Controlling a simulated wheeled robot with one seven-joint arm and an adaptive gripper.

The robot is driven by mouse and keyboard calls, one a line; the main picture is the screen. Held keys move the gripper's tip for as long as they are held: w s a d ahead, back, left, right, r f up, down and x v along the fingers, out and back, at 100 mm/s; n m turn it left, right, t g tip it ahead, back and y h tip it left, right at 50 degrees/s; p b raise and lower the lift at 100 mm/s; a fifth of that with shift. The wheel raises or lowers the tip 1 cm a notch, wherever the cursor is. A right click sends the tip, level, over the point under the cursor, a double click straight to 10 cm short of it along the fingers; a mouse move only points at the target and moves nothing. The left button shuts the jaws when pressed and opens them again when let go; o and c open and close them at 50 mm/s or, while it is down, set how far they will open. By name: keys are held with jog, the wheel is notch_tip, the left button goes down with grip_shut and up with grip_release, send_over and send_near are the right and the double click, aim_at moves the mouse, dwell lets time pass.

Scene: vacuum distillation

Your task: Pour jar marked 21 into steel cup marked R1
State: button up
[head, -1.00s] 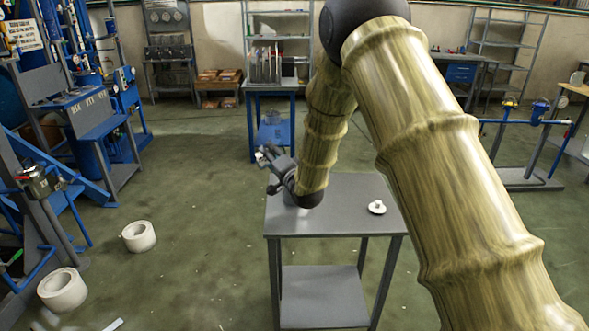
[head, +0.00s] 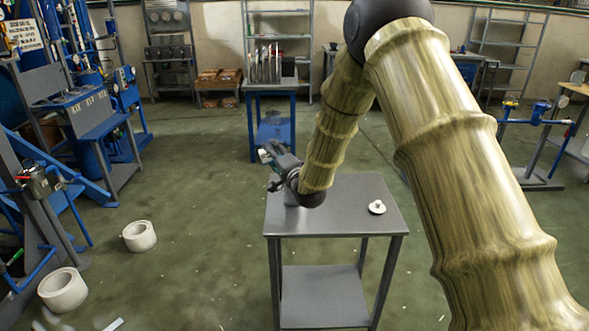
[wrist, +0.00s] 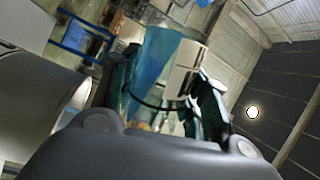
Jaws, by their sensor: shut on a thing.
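My gripper (head: 273,166) is out past the left edge of the grey table. In the wrist view its fingers (wrist: 160,95) are shut on a clear bluish jar (wrist: 157,62) with a white label (wrist: 188,66). The label's number is not readable, and the jar shows only small in the head view. The jar's contents and exact tilt cannot be told. A shiny steel cup (wrist: 35,100) fills the left of the wrist view, beside the jar. In the head view the cup (head: 291,197) is mostly hidden behind my wrist on the table's left part; its marking is not visible.
A small white lid-like disc (head: 377,207) lies on the right of the grey table (head: 340,222). Two white rings (head: 138,236) lie on the floor at left, near blue equipment (head: 95,105). A blue table (head: 270,90) stands behind. The table's front is clear.

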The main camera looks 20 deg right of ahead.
jog(key=shift+d+r+m, duration=0.2)
jog(key=shift+d+m, duration=0.1)
jog(key=shift+m, duration=0.1)
dwell(0.3)
jog(key=shift+a, duration=0.1)
jog(key=shift+f+m+t+b, duration=0.35)
jog(key=shift+m+b, duration=0.2)
jog(key=shift+m, duration=0.25)
dwell(0.7)
jog(key=shift+d+r+m, duration=0.1)
jog(key=shift+d+m, duration=0.2)
jog(key=shift+m, duration=0.1)
dwell(0.4)
jog(key=shift+a+n, duration=0.1)
jog(key=shift+n, duration=0.2)
jog(key=shift+a+r+n+p, duration=0.35)
jog(key=shift+n+p, duration=0.25)
jog(key=shift+n, duration=0.3)
jog(key=shift+d, duration=0.15)
jog(key=shift+f, duration=0.15)
